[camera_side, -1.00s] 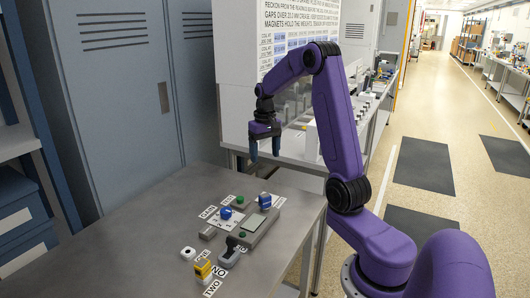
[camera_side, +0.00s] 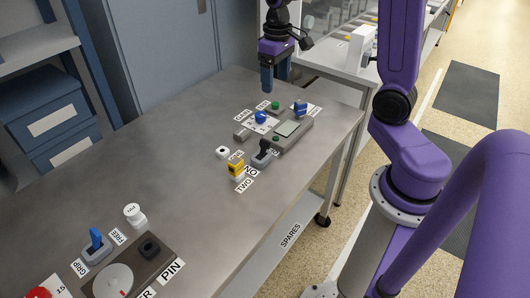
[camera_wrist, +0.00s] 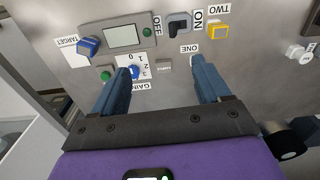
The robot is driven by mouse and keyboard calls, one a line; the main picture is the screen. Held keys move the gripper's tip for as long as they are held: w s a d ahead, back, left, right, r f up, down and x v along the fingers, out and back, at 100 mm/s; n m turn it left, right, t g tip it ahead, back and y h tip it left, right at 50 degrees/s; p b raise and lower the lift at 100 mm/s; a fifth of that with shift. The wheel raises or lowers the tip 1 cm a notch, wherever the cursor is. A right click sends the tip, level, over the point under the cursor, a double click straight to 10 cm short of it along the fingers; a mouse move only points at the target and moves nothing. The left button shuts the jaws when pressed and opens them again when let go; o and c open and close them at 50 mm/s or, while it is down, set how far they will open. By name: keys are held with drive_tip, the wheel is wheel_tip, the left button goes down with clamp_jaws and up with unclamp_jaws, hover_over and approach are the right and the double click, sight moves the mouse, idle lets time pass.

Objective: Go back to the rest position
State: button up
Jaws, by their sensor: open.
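My gripper (camera_side: 276,78) hangs fingers-down above the back part of the metal table (camera_side: 170,170), over the cluster of controls. In the wrist view its two blue fingers (camera_wrist: 161,70) are spread apart with nothing between them. The fingertips appear clear of the controls and touch nothing that I can see. The arm is raised and bent, and its upper part is cut off by the top of the side view.
Below are a grey display box (camera_side: 290,129), a blue knob (camera_side: 261,117), a black lever switch (camera_side: 263,152) and a yellow block (camera_side: 236,168). At the front left are a blue-lever switch (camera_side: 96,240) and a dial (camera_side: 113,282). The table's middle left is clear.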

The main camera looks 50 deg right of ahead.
drive_tip(key=s+a+n, duration=0.6)
drive_tip(key=s+a, duration=0.3)
drive_tip(key=a, duration=0.1)
drive_tip(key=s+a+n, duration=0.1)
drive_tip(key=s+n, duration=0.2)
drive_tip(key=s, duration=0.4)
drive_tip(key=s+a+f+n, duration=0.1)
drive_tip(key=s+a+n, duration=0.1)
drive_tip(key=s, duration=0.5)
drive_tip(key=shift+s+n, duration=0.4)
drive_tip(key=shift+n, duration=0.2)
drive_tip(key=shift+a, duration=0.1)
